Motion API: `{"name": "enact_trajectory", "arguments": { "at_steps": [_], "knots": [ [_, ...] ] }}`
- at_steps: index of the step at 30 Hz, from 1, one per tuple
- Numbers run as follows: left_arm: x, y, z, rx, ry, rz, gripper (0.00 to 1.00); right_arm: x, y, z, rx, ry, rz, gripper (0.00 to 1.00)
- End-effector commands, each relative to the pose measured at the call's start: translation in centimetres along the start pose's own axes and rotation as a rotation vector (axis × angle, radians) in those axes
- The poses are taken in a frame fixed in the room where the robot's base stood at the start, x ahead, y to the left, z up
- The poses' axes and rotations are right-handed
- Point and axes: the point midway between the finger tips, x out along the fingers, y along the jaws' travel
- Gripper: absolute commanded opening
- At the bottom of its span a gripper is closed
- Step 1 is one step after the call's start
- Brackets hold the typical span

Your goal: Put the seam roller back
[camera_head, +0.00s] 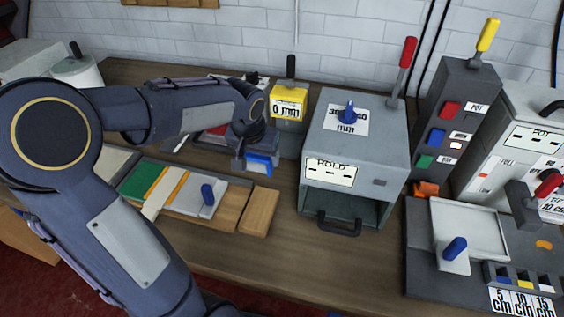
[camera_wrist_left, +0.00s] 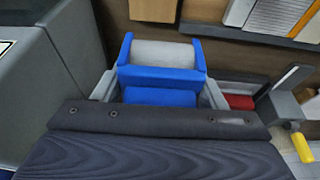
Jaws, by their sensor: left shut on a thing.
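The seam roller shows in the left wrist view as a blue fork frame (camera_wrist_left: 163,76) with a pale grey roller (camera_wrist_left: 162,53). My left gripper (camera_wrist_left: 160,92) is shut on it, one grey finger on each side. In the head view, the blue part of the roller (camera_head: 260,163) shows below my left gripper (camera_head: 256,152), just left of the grey HOLD box and behind a wooden block. I cannot tell whether the roller touches the bench. My right gripper is not in view.
The grey HOLD box (camera_head: 345,142) has an open front and a red lever. A yellow box (camera_head: 289,105) stands behind my gripper. Boards with green and orange strips (camera_head: 150,184) and a wooden block (camera_head: 259,212) lie in front. A grey press station (camera_head: 480,276) stands at right.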

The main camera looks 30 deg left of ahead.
Motion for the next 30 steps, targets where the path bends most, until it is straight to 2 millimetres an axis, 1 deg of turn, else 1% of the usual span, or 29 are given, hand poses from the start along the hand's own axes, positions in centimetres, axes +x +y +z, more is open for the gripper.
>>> {"name": "enact_trajectory", "arguments": {
  "at_steps": [1, 6, 9, 12, 15, 21, 27, 30],
  "knots": [
    [0.8, 0.2, -1.1, 0.001, -0.005, -0.001, 0.41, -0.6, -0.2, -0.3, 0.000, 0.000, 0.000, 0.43],
    [3.8, 0.9, -4.5, 0.000, -0.005, 0.000, 0.41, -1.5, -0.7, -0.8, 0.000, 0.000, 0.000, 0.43],
    [6.4, 1.1, -5.2, 0.002, -0.005, 0.000, 0.41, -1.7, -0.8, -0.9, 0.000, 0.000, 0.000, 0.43],
    [8.3, 1.3, -6.0, 0.000, -0.004, 0.000, 0.41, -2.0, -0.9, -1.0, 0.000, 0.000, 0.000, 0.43],
    [9.4, 1.4, -6.5, 0.000, 0.000, 0.000, 0.41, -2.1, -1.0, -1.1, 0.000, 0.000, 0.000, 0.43],
    [10.7, 1.6, -7.1, 0.001, 0.001, 0.000, 0.41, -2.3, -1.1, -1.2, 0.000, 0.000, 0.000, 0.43],
    [13.4, 1.5, -6.2, 0.001, -0.002, 0.000, 0.41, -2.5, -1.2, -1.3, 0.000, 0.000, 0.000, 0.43],
    [13.7, 1.6, -6.2, 0.000, 0.002, 0.001, 0.41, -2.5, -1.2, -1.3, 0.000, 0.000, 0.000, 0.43]
  ]
}}
